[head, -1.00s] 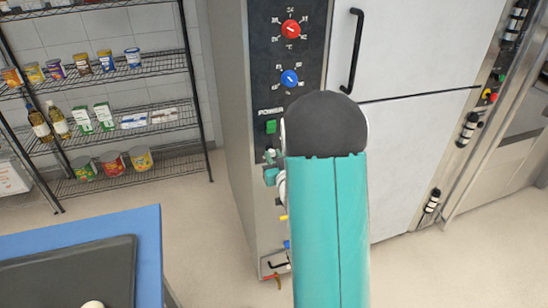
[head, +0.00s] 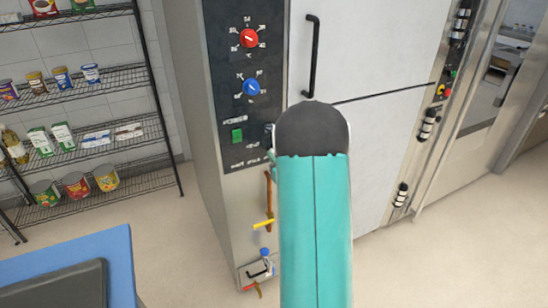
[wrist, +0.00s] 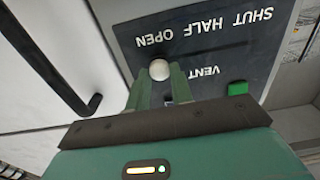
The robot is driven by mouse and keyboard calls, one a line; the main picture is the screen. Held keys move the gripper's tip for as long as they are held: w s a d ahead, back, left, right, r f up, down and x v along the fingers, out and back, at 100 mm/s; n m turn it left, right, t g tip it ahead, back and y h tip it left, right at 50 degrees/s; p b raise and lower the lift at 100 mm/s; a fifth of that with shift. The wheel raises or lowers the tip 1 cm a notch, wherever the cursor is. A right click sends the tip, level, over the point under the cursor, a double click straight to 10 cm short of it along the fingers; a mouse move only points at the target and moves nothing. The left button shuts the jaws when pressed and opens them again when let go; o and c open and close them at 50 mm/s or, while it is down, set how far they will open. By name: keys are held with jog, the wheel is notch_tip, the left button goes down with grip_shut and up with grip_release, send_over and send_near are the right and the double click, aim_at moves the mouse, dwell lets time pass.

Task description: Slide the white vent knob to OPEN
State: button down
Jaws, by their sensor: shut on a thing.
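The white vent knob (wrist: 159,70) is a round ball in the wrist view, on the dark vent panel (wrist: 225,55). It lines up with the word OPEN, at the left end of the row SHUT, HALF, OPEN, which appears upside down. My gripper (wrist: 159,80) has its two green fingers closed on either side of the knob. In the head view my teal arm hides the knob and most of the gripper; only a small bit of it shows at the arm's left edge.
A green power switch (head: 237,135) sits on the oven's control panel, below a blue dial (head: 251,86) and a red dial (head: 249,38). A black door handle (head: 312,55) stands to the right. A blue-edged table (head: 120,265) is at lower left.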

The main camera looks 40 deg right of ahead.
jog(key=c, duration=1.2)
grip_release()
jog(key=shift+w+d+f, duration=0.1)
jog(key=shift+d, duration=0.25)
jog(key=shift+c, duration=0.2)
jog(key=shift+a, duration=0.1)
jog(key=v, duration=1.4)
jog(key=shift+r, duration=0.2)
